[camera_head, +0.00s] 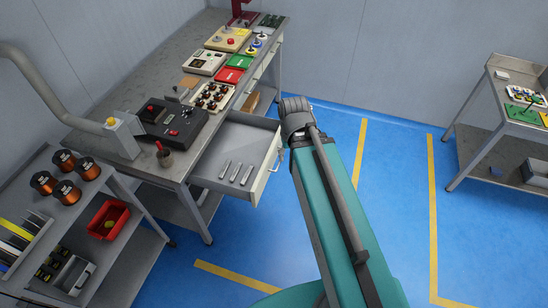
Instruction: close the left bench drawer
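The left bench drawer (213,178) is pulled out of the front of the grey workbench (133,165). Several small metal pieces lie on its floor. Its pale front panel (262,182) faces right, with the handle on the outer side near my arm. My teal arm reaches up from the bottom of the picture, and its grey joint stands just right of the drawer's far corner. My gripper cannot be made out; the arm appears to hide it. Whether anything touches the drawer cannot be told.
A black winder unit (172,122) and a red-handled tool (163,153) stand on the bench by the drawer. A cart with copper spools (65,160) and a red bin (108,220) is at left. Another table (505,95) stands at right. Blue floor between is clear.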

